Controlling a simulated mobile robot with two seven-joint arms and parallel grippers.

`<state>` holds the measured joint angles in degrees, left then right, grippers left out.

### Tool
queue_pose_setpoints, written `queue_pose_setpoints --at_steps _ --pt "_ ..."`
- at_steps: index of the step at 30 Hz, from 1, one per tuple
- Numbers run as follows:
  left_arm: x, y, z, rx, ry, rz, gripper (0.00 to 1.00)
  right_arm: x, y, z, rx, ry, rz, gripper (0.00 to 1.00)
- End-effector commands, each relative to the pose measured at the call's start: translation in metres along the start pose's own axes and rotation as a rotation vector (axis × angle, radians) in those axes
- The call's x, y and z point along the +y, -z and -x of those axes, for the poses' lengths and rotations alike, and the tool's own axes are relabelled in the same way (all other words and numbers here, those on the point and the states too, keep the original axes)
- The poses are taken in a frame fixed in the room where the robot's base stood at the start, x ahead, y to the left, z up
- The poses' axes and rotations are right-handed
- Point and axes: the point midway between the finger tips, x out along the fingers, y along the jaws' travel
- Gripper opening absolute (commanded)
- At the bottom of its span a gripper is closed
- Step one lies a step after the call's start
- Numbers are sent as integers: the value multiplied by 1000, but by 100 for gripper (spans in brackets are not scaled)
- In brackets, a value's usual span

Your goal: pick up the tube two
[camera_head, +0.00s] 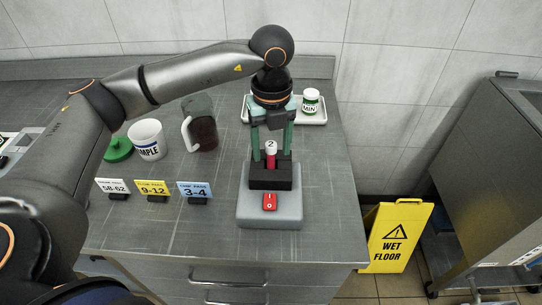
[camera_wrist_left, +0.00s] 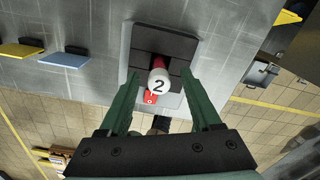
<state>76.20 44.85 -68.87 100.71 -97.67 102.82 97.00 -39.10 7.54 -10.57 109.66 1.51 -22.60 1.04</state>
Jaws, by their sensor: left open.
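Tube two (camera_head: 270,160) is a red tube with a white cap marked 2. It stands upright in a black holder (camera_head: 262,181) on a grey mixer base with a red switch (camera_head: 270,201). In the left wrist view its cap (camera_wrist_left: 158,83) shows from above. My left gripper (camera_head: 271,150) points down over the holder. Its two green fingers are open, one on each side of the tube, with gaps to the cap in the left wrist view (camera_wrist_left: 160,76). How far the fingertips reach down beside the tube is hard to tell. My right gripper is not in view.
A jug of dark liquid (camera_head: 203,132), a SAMPLE mug (camera_head: 148,141) and a green lid (camera_head: 117,149) stand to the left. Label cards, including a blue one (camera_head: 194,189), stand in front of them. A jar (camera_head: 310,102) sits on a white tray behind. A yellow sign (camera_head: 396,236) stands right.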

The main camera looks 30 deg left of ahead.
Motion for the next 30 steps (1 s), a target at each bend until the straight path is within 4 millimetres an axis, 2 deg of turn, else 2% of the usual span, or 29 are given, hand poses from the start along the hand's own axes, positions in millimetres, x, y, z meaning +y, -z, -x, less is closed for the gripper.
queue_pose_setpoints --at_steps 3,6,13,30 --pt "2 -1 -17 1 -1 0 65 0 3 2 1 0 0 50" --pt "1 -1 -24 1 -1 0 65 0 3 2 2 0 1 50" --pt "1 -1 -26 0 1 0 65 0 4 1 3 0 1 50" --pt "1 -1 -25 0 1 0 2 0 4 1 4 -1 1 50"
